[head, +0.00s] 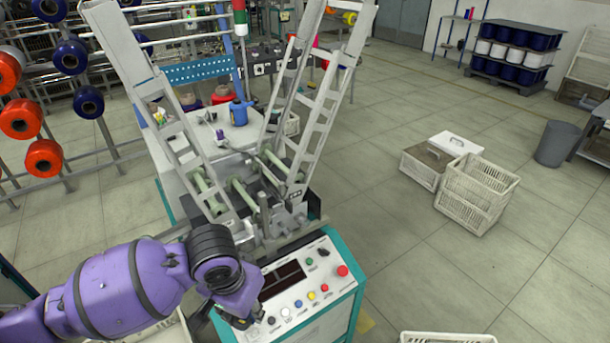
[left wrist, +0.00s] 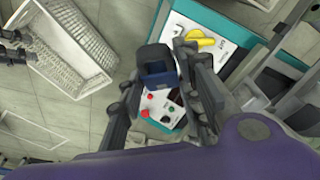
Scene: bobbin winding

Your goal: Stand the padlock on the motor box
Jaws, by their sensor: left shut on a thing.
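My left gripper (head: 240,305) is low over the front control panel of the winding machine in the head view, seen mostly from behind. In the left wrist view the left gripper (left wrist: 158,72) is shut on a dark blue, block-like thing with a grey recess, which I take to be the padlock (left wrist: 157,54). In the head view the padlock is hidden behind the gripper. A white panel with a yellow handle (left wrist: 205,42) lies beyond the fingers in the left wrist view. It may be the motor box, but I cannot tell for sure. My right gripper is not in view.
The panel (head: 310,277) has several coloured buttons and dark displays. Tall grey frames (head: 310,110) rise behind it. Spool racks (head: 85,102) are at left. Open floor lies to the right.

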